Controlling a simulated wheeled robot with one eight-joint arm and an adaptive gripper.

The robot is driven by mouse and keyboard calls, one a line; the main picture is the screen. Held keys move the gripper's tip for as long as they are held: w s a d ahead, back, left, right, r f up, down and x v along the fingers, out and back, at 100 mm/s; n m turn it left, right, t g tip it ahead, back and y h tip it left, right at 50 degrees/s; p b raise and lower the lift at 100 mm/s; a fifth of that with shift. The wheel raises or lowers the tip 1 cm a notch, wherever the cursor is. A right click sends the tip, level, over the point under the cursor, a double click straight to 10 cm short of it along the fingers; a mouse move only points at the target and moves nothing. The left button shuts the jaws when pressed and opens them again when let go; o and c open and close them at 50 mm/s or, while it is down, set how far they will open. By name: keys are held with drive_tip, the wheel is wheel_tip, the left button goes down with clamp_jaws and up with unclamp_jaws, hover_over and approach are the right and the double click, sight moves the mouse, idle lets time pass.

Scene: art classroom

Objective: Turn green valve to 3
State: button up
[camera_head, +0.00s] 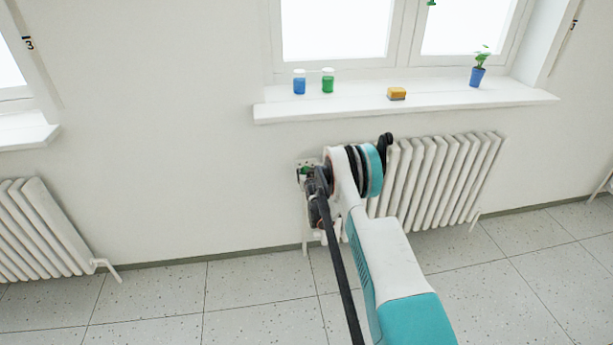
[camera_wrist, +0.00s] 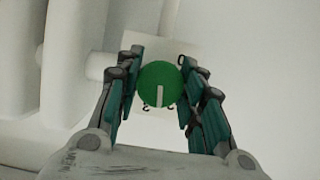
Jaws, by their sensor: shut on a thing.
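The green valve (camera_wrist: 160,86) is a round knob with a white pointer line, seen face-on in the wrist view. The line points down in that view. Small dark marks show on the pale plate (camera_wrist: 187,47) around it, one at upper right and some below; they are too small to read surely. My gripper (camera_wrist: 158,88) has its teal-padded fingers closed on the knob from left and right. In the head view my gripper (camera_head: 310,190) is at the left end of the middle radiator (camera_head: 440,180), and my arm hides most of the valve.
A white windowsill (camera_head: 460,99) juts out above the radiator. It holds a blue jar (camera_head: 299,82), a green jar (camera_head: 327,80), a yellow-brown block (camera_head: 397,94) and a potted plant (camera_head: 477,72). Another radiator (camera_head: 45,230) stands at the left. The tiled floor is clear.

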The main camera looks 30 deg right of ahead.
drive_tip(key=shift+m+t+y, duration=0.3)
drive_tip(key=shift+m+y, duration=0.5)
drive_tip(key=shift+m, duration=0.4)
drive_tip(key=o, duration=1)
drive_tip(key=shift+o, duration=0.2)
drive_tip(key=v, duration=1.2)
drive_tip(key=shift+d, duration=0.15)
